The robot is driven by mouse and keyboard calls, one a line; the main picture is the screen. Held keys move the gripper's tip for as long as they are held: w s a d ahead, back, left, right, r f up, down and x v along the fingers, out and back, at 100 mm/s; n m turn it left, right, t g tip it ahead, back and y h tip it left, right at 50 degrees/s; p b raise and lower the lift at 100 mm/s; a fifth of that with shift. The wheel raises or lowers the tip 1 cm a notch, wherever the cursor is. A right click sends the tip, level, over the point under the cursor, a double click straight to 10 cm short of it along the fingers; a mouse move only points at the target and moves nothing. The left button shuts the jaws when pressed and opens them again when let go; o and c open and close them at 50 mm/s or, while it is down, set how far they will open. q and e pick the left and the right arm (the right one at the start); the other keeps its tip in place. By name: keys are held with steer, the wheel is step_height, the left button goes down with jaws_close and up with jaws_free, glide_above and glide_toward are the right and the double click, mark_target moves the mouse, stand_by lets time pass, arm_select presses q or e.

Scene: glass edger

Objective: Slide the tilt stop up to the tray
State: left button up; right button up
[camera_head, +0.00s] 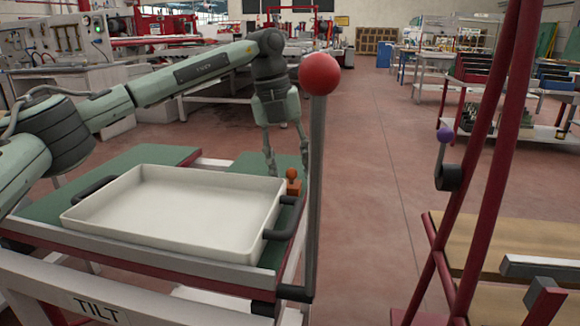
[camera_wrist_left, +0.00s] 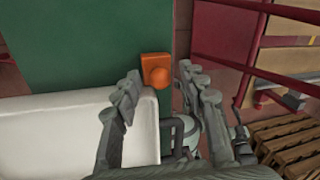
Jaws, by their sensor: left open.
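I cannot tell whether stop and tray touch. My left gripper (camera_head: 287,166) points down at the stop, open, its fingertips on either side of the knob. My right gripper is not in view.
A grey lever with a red ball (camera_head: 320,74) rises at the table's right front corner, close to my left gripper. A red frame with a purple-knobbed lever (camera_head: 445,135) stands further right. Green table surface (camera_wrist_left: 95,45) is bare beyond the tray.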

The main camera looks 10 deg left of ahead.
arm_select(q)
steer(key=shift+r, duration=0.1)
step_height(320, 180, up, 12)
steer(key=a, duration=0.2)
steer(key=shift+s+a, duration=0.15)
steer(key=shift+s, duration=0.05)
steer(key=shift+f, duration=0.2)
